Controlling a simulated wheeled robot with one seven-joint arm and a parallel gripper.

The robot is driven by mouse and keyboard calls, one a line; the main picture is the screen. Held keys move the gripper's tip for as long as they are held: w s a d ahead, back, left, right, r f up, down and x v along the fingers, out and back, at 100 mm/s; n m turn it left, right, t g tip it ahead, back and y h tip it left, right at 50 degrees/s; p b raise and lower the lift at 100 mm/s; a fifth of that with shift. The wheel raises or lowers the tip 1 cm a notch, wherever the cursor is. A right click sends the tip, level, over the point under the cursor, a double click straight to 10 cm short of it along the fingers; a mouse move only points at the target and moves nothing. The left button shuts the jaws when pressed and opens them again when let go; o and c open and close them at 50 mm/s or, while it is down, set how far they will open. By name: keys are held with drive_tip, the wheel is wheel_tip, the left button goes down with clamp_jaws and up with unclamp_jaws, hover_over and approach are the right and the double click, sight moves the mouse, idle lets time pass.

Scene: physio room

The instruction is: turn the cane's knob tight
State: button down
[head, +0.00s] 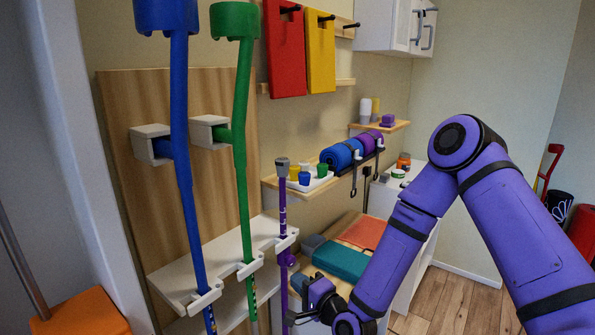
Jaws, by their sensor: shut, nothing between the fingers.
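The purple cane (283,210) stands upright at the right end of the white rack, with a grey top. A small round purple knob (291,259) sticks out on its right side, just below the rack's shelf. The lower part of the cane runs down near my gripper. My gripper (292,319) is at the bottom of the picture, below the knob and close to the cane's lower shaft. It is shut and holds nothing. It appears apart from the knob. Whether it touches the shaft cannot be told.
A blue crutch (181,190) and a green crutch (243,180) stand in the white rack (170,278) left of the cane. A shelf with a white tray (309,183) and rolled mats is behind. A teal block (338,262) lies right of the cane. Floor (450,299) shows at the right.

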sight(290, 261)
drive_tip(key=x, duration=0.6)
drive_tip(key=shift+w+d+f, duration=0.3)
drive_tip(key=shift+d+f, duration=0.15)
idle(0.6)
drive_tip(key=shift+r, duration=0.1)
